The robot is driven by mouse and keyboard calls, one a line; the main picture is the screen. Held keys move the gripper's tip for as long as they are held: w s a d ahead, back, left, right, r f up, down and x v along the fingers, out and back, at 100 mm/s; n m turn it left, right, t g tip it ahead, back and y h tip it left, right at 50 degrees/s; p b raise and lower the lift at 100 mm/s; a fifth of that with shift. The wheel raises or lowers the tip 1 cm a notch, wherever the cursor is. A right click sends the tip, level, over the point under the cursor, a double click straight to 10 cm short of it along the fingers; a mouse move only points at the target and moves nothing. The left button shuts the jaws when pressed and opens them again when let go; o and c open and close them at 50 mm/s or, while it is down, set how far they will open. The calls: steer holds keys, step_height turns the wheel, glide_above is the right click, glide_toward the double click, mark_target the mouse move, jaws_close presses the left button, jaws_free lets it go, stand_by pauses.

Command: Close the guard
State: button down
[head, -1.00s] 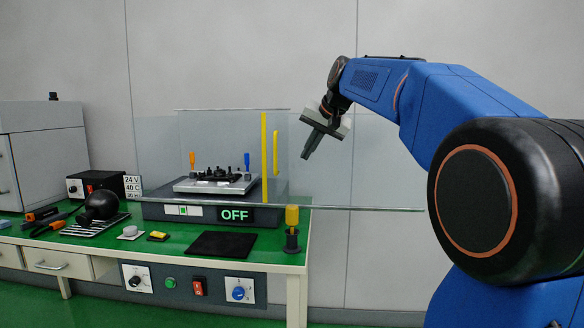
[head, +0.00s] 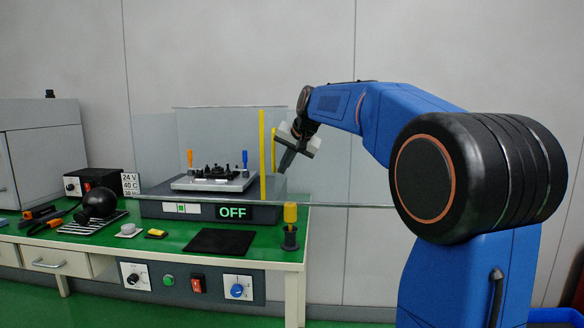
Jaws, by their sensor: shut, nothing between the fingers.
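The guard (head: 335,180) is a clear pane at the bench's right end, reaching out past it to the right behind my arm. A tall yellow bar (head: 262,140) stands at the front right of the clear enclosure, and a shorter yellow bar (head: 275,147) stands just right of it. Behind the clear front, a light plate (head: 215,181) carries dark fixtures on a machine base (head: 150,210) with a lit OFF sign (head: 235,212). My gripper (head: 284,168) is shut and empty, pointing down-left, its tips close to the shorter bar. I cannot tell whether they touch.
A yellow-topped post (head: 290,225) stands at the bench's right front corner. Room right of the bench is open.

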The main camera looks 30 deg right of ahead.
steer(key=shift+w+a, duration=0.15)
steer(key=shift+a, duration=0.05)
steer(key=shift+a, duration=0.1)
